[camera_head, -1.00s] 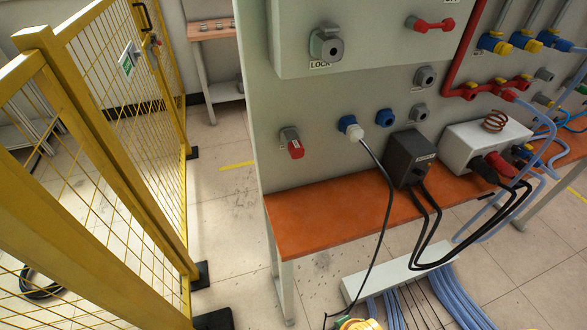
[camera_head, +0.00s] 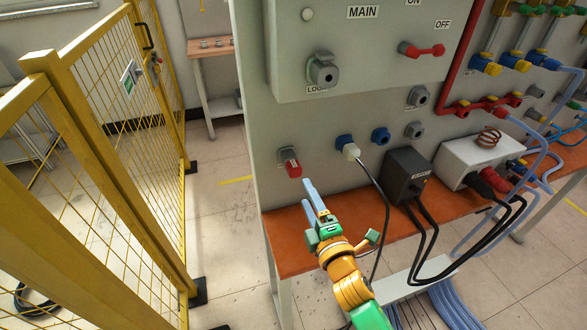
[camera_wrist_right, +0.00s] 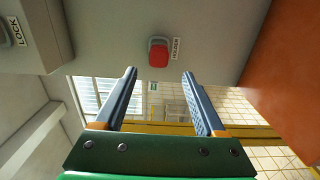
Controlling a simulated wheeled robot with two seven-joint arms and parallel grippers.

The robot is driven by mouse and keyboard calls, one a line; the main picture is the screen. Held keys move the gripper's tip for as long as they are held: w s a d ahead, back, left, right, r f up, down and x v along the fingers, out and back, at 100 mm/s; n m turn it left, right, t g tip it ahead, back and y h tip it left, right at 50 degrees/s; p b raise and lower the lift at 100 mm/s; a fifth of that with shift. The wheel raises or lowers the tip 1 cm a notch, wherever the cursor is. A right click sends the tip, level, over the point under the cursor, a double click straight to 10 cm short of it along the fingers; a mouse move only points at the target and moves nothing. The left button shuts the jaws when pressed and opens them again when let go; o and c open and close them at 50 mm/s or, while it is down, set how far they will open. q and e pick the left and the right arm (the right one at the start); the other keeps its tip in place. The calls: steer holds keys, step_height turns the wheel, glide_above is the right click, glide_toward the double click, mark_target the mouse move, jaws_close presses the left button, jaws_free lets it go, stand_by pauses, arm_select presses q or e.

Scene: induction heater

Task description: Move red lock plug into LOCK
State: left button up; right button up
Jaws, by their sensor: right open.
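The red lock plug (camera_head: 293,168) sits in a grey socket low on the left of the panel. In the right wrist view the plug (camera_wrist_right: 158,58) shows straight ahead, between the lines of my two fingers. The LOCK socket (camera_head: 322,70) is a grey fitting higher on the panel, above and right of the plug. Its edge and label also show at the left of the wrist view (camera_wrist_right: 12,32). My right gripper (camera_head: 313,190) is open and empty, just below and right of the plug, apart from it. My left gripper is not in view.
A white-ended blue plug (camera_head: 349,148) with a hanging black cable is right of the red plug. A dark box (camera_head: 406,176) and a light box (camera_head: 470,152) stand on the orange bench (camera_head: 285,232). A yellow mesh fence (camera_head: 120,190) is at left.

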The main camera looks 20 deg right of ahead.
mark_target(296, 175)
stand_by(0.3)
steer(key=w+b, duration=0.2)
steer(key=w, duration=0.5)
steer(key=shift+w+a, duration=0.15)
steer(key=shift+w, duration=0.1)
steer(key=shift+w+b, duration=0.5)
steer(key=shift+w, duration=0.25)
stand_by(0.3)
steer(key=shift+c, duration=0.2)
jaws_close()
steer(key=shift+s+p, duration=0.1)
steer(key=shift+p, duration=0.25)
